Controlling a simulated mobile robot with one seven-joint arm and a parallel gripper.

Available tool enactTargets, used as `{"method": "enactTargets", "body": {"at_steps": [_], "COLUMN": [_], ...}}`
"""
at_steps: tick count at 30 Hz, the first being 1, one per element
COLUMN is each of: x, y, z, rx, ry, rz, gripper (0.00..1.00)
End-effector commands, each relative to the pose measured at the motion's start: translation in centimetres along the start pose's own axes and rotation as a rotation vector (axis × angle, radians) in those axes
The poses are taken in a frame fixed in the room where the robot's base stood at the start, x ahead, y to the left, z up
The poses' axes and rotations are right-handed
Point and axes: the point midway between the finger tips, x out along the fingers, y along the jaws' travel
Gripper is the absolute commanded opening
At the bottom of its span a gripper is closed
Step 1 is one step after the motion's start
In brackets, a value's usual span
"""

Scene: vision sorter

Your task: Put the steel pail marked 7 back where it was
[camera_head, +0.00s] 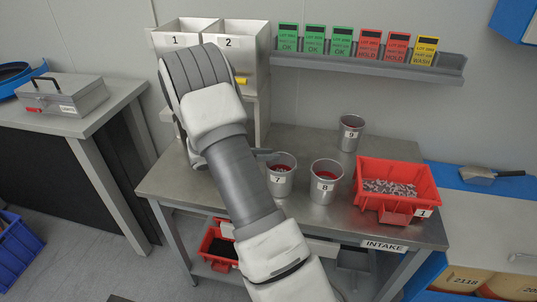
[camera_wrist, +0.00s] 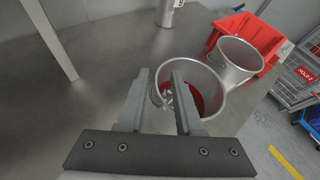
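The steel pail marked 7 (camera_head: 280,183) stands upright on the steel table, with red inside. In the wrist view, the nearest pail (camera_wrist: 214,113), with a red inside and some small grey pieces, appears to be this one. My gripper (camera_wrist: 161,72) is open at its near rim. One finger is over the pail's mouth and the other is outside, with the rim between them and a gap showing. In the head view my gripper (camera_head: 266,154) is at the pail's left edge, mostly hidden by my arm.
A pail marked 8 (camera_head: 325,188) stands close on the right, and a pail marked 9 (camera_head: 350,133) behind. A red bin marked 1 (camera_head: 375,203) holds small pieces. White bins marked 1 and 2 (camera_head: 243,45) stand back left. The table's front left is clear.

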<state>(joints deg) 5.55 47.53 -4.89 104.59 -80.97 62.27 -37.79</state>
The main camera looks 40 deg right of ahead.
Motion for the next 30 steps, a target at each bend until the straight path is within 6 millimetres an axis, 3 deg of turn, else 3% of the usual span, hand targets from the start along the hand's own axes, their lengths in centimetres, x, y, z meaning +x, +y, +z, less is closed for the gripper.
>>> {"method": "enactTargets", "body": {"at_steps": [8, 21, 30], "x": [-0.5, -9.2, -12.2], "y": [0.0, 0.1, -0.2], "z": [0.3, 0.2, 0.4], "rx": [0.0, 0.0, 0.012], "ry": [0.0, 0.0, 0.008], "rz": [0.002, 0.004, -0.001], "gripper": [0.34, 0.34, 0.34]}}
